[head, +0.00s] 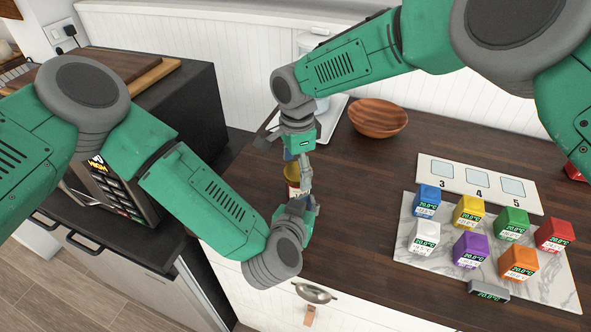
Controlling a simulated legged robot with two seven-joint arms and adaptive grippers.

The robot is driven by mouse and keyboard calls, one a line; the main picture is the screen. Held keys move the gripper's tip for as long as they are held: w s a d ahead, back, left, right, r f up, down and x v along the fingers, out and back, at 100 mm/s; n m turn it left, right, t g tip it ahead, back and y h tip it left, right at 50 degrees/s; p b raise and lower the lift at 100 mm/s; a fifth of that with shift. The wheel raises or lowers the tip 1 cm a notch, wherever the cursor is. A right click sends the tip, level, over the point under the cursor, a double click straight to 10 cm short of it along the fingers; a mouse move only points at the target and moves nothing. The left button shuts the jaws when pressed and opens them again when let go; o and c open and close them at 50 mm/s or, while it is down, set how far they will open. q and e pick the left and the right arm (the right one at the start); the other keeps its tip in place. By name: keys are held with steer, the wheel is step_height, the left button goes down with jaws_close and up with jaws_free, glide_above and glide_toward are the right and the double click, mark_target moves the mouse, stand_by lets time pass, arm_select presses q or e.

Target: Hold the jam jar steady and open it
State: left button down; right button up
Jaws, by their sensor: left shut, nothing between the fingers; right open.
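A small jar with a yellow-gold top (290,172), which looks like the jam jar, stands on the dark wooden counter near its front edge. It is mostly hidden behind my grippers. My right gripper (304,172) comes down from above and is open, right beside the jar's top. My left gripper (304,192) is the lower one, shut and empty, in front of the jar's lower right side. The two grippers overlap in the picture, and I cannot tell whether either touches the jar.
Several coloured cubes with displays stand on a marble board (405,238) at the right, with a numbered white panel (430,175) behind. A wooden bowl (378,117) sits at the back. A dark appliance (185,100) stands left. Counter between jar and board is clear.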

step_height(320, 180, up, 3)
steer(key=shift+f, duration=0.2)
arm_select(q)
steer(key=shift+a, duration=0.1)
arm_select(e)
steer(key=shift+a+r, duration=0.1)
steer(key=shift+r, duration=0.45)
arm_select(q)
steer(key=shift+a, duration=0.1)
arm_select(e)
steer(key=shift+a, duration=0.1)
arm_select(q)
steer(key=c, duration=1.8)
jaws_free()
